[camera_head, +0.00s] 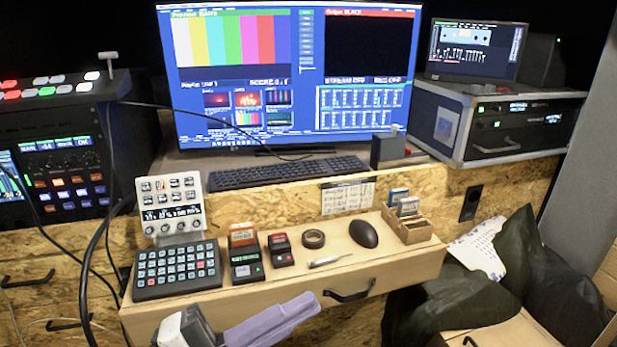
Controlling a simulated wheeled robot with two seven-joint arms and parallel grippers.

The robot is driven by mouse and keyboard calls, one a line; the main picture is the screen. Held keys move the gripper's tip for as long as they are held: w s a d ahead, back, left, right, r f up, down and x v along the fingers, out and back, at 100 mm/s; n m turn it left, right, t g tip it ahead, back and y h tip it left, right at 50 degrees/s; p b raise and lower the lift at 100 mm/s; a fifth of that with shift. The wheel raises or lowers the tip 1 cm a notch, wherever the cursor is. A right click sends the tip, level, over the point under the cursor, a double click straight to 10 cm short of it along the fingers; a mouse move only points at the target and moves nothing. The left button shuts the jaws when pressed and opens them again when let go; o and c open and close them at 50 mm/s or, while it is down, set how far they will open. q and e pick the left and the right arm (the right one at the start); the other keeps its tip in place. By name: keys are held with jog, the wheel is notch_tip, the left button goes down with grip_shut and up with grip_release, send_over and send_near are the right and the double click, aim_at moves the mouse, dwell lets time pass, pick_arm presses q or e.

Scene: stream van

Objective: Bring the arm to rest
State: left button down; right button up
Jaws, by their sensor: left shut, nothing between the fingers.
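My left gripper (312,303) shows at the bottom of the head view, in front of the pull-out wooden shelf (207,308). Its pale purple fingers are together, with nothing held between them, and they point up and to the right. A white and dark part of my arm (184,328) shows at the lower left of the fingers. The rest of the arm is cut off by the bottom edge. My right gripper is not in view.
The shelf bears a black keypad (178,270), a white control panel (172,207), small devices (246,267), a tape roll (313,239), a mouse (363,234) and a wooden card box (407,226). A monitor (290,75) stands behind. Dark bags (480,290) lie at right.

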pick_arm(q)
jog(key=w+a+f+n+t+y, duration=0.25)
jog(key=a+f+n+y, duration=0.4)
jog(key=f+n, duration=0.35)
jog(key=w+a+f+n+t+y, duration=0.1)
jog(key=a+f+n+t+y, duration=0.3)
jog(key=a+f+n+y, duration=0.4)
jog(key=s+f+n+g, duration=0.3)
jog(key=s+f, duration=0.4)
jog(key=f, duration=0.3)
jog(key=s+f+n+g+y, duration=0.1)
jog(key=s+f+n+g, duration=0.1)
jog(key=s+f+g, duration=0.2)
jog(key=s+f, duration=0.3)
jog(key=f, duration=0.3)
jog(key=shift+s+d+n, duration=0.3)
jog(key=shift+n, duration=0.1)
